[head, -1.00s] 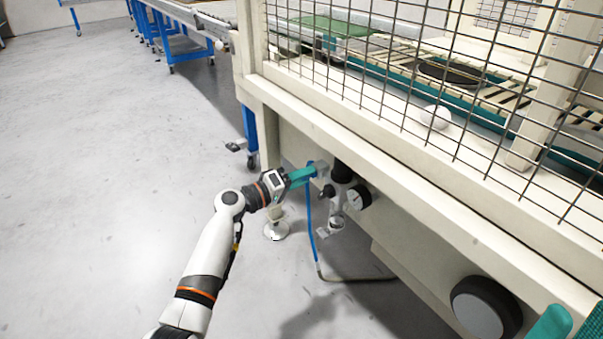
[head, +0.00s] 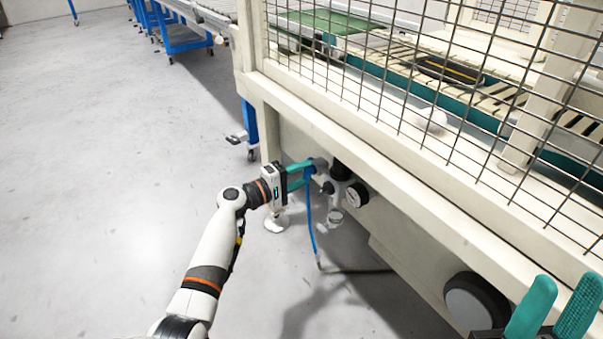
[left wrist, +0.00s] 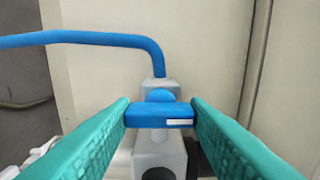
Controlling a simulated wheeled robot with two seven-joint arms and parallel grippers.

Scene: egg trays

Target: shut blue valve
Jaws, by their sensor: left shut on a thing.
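The blue valve handle (left wrist: 160,116) sits on a pale grey valve body (left wrist: 160,150) in the left wrist view. It lies level between my left gripper's teal fingers (left wrist: 160,108), one finger at each end. In the head view my left gripper (head: 305,173) is at the valve below the machine's frame, with the blue handle (head: 319,166) at its tips. The fingers look spread apart by the handle's length and shut on it. My right gripper (head: 567,292) is at the bottom right with its teal fingers apart and nothing between them.
A blue hose (head: 309,217) hangs from the valve to the floor. A round gauge (head: 356,195) and a black-topped regulator (head: 341,172) are just to the right. The machine's beam (head: 400,180) and wire mesh stand above. The floor at left is clear.

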